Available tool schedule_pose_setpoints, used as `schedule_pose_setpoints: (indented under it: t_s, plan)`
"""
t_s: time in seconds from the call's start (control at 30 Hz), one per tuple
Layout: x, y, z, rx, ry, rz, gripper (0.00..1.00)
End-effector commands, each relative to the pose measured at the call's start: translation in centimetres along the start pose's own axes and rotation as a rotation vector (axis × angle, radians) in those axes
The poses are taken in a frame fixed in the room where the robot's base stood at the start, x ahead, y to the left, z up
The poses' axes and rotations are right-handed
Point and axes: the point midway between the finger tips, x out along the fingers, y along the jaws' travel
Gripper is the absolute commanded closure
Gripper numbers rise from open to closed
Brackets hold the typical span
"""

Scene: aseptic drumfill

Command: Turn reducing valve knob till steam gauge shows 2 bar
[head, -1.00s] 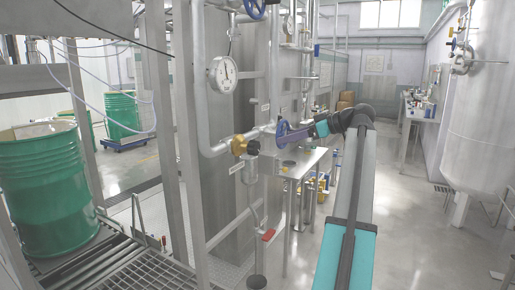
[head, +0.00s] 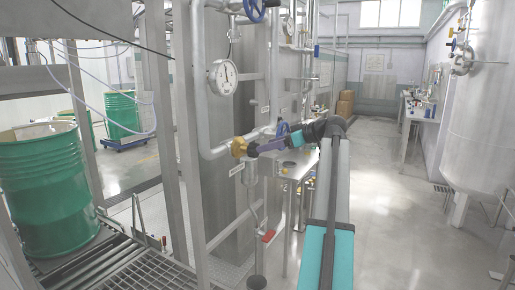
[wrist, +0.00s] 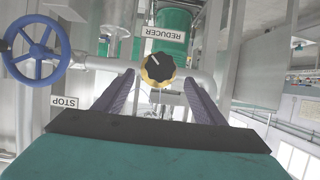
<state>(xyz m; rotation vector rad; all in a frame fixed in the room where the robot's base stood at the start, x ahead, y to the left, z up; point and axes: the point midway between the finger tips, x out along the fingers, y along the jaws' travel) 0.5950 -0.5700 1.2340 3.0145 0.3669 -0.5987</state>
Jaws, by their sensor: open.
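The reducing valve shows its yellow body (head: 238,147) on the pipe in the head view; my gripper hides the black knob there. In the wrist view the black knob (wrist: 158,67) with a white pointer mark sits in the yellow body, below an upside-down REDUCER label (wrist: 178,32). My gripper (wrist: 160,80) is open, with one finger on each side of the knob in the picture; I cannot tell whether they touch it. In the head view my gripper (head: 254,149) reaches to the valve from the right. The round white gauge (head: 223,77) has its needle near upright; its numbers are too small to read.
A blue handwheel (wrist: 36,53) stands left of the knob in the wrist view, near a STOP label (wrist: 64,102). Vertical pipes and a steel post (head: 187,130) stand close around the valve. A green drum (head: 50,195) is at left. Floor at right is clear.

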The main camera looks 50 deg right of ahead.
Motion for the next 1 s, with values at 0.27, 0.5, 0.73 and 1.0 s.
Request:
schedule_pose_setpoints:
  t_s: [0.27, 0.5, 0.73, 1.0]
  plan:
    - [3.7, 0.0, -0.1, 0.000, -0.001, -0.002, 0.36]
    - [5.2, 0.0, -0.1, -0.001, -0.001, -0.001, 0.36]
    - [5.4, 0.0, 0.0, -0.001, 0.000, 0.000, 0.36]
    - [5.3, 0.0, 0.0, -0.001, -0.001, -0.001, 0.68]
